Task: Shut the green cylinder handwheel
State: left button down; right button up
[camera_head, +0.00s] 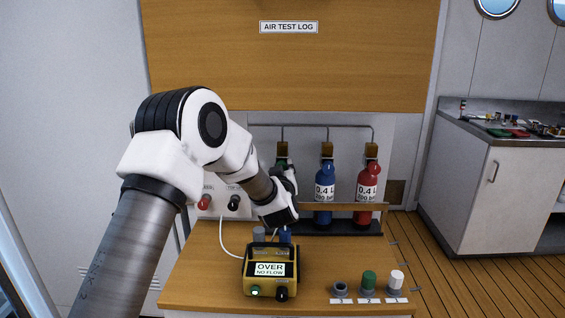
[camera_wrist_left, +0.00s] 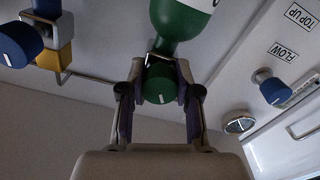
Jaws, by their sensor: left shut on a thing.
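The green cylinder (camera_head: 281,160) stands at the left of the rack in the head view, mostly hidden behind my left arm. In the left wrist view the green cylinder (camera_wrist_left: 183,22) shows its shoulder and neck, with the green handwheel (camera_wrist_left: 158,85) at its end, marked by a white line. My left gripper (camera_wrist_left: 158,92) is shut on the green handwheel, one finger on each side. In the head view my left gripper (camera_head: 287,180) is partly hidden by its own wrist. My right gripper is not in view.
A blue cylinder (camera_head: 325,190) and a red cylinder (camera_head: 367,185) stand to the right in the rack (camera_head: 345,208). A yellow box reading "OVER NO FLOW" (camera_head: 270,270) sits on the wooden bench (camera_head: 203,275). Three small knobs or caps, including a green one (camera_head: 369,281), stand at the front right.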

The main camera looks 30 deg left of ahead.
pick_arm(q)
jog(key=m+p, duration=0.2)
jog(key=m, duration=0.1)
jog(key=shift+r, duration=0.1)
jog(key=shift+a+m+p, duration=0.1)
jog(key=shift+m+p, duration=0.8)
jog(key=shift+m, duration=0.5)
jog(key=c, duration=0.8)
grip_release()
jog(key=v, duration=1.2)
